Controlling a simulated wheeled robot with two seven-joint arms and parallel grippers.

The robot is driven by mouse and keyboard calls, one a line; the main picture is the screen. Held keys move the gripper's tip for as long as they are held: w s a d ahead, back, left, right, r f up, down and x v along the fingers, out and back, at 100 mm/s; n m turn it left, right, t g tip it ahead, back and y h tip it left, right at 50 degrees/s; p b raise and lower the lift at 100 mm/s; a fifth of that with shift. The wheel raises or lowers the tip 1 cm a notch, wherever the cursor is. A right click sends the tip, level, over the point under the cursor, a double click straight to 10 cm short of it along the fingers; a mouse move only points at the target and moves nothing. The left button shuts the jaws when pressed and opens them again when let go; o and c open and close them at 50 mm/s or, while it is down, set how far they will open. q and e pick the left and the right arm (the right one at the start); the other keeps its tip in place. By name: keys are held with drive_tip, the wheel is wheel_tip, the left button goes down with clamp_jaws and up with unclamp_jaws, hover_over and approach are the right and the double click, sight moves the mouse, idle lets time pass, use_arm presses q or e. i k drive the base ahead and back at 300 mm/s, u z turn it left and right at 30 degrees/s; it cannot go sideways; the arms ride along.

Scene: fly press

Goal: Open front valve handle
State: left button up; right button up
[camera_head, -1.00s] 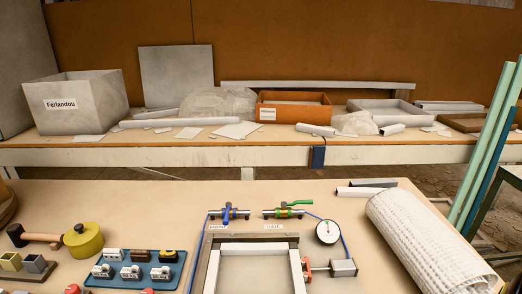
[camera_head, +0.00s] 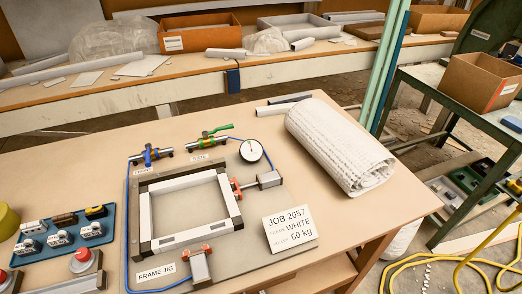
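The front valve (camera_head: 151,155) has a blue handle and sits on a short grey pipe at the back left of the frame jig. Its blue handle appears to stand across the pipe. A small label that seems to read FRONT (camera_head: 142,170) lies before it. A second valve (camera_head: 209,139) with a green handle sits to its right. Its green handle lies roughly along its pipe. A blue hose (camera_head: 128,220) runs from the front valve down the jig's left side. Neither of my grippers is in view.
The frame jig (camera_head: 240,254) holds a white rectangular frame (camera_head: 148,212), with red-ended clamps at its right and front. A round gauge (camera_head: 251,151) stands near the green valve. A white roll (camera_head: 338,146) lies to the right. A blue tray (camera_head: 45,263) with switches is at left.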

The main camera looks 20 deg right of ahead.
sight(148, 146)
drive_tip(key=z, duration=0.55)
drive_tip(key=k, duration=0.95)
drive_tip(key=u, duration=1.6)
drive_tip(key=i, duration=0.55)
